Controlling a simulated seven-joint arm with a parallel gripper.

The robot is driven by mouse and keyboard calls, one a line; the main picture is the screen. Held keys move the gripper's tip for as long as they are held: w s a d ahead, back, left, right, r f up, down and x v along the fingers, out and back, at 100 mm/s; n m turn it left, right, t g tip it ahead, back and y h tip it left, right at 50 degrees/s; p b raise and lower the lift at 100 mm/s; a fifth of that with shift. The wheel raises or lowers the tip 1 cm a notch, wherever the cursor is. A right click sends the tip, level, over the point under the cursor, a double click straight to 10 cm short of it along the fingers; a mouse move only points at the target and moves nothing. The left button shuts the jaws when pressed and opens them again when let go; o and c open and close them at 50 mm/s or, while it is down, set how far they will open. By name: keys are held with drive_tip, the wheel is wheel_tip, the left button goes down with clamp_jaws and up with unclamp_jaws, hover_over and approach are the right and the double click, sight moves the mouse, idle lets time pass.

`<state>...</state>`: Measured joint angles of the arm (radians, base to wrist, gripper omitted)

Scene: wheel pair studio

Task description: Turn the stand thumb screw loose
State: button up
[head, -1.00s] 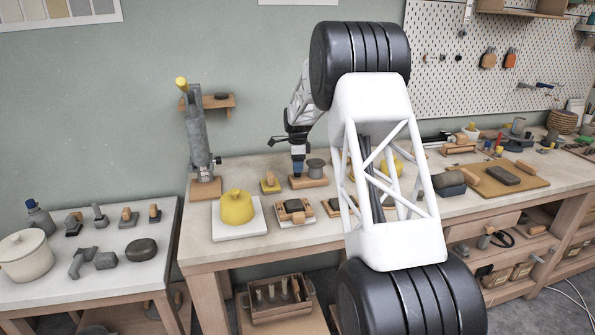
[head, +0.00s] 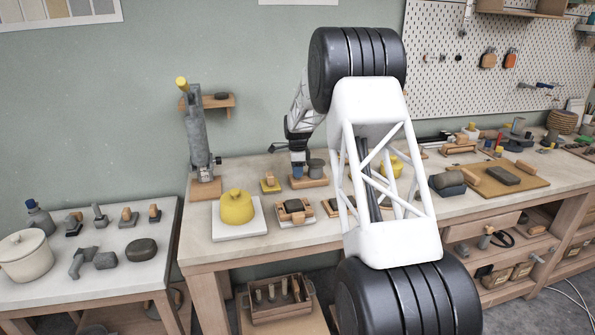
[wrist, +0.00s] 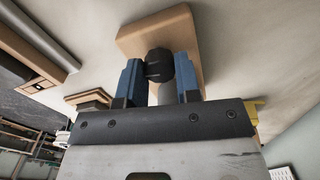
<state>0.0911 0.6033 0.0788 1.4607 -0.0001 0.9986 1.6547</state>
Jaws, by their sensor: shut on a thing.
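The stand's thumb screw, a dark round knob (wrist: 157,65), sits between the two blue fingers of my gripper (wrist: 160,76) in the wrist view. The fingers are shut on it from both sides. The stand's wooden base (wrist: 178,30) shows behind it. In the head view my gripper (head: 298,169) points down at the bench, over the left part of the small wooden base (head: 311,182). A grey cylinder (head: 316,167) stands on that base to the right of the fingers. The thumb screw itself cannot be made out in the head view.
A yellow lidded pot (head: 236,207) on a white tile stands in front, to the left. A small wooden block (head: 270,182) on a yellow base is just left of the stand. A tall grey post (head: 196,140) rises farther left.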

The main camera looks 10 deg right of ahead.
drive_tip(key=shift+n, duration=0.4)
drive_tip(key=n, duration=0.9)
drive_tip(key=shift+n, duration=0.3)
drive_tip(key=n, duration=0.4)
drive_tip(key=shift+n, duration=0.3)
drive_tip(key=n, duration=0.5)
drive_tip(key=o, duration=0.9)
drive_tip(key=shift+o, duration=0.2)
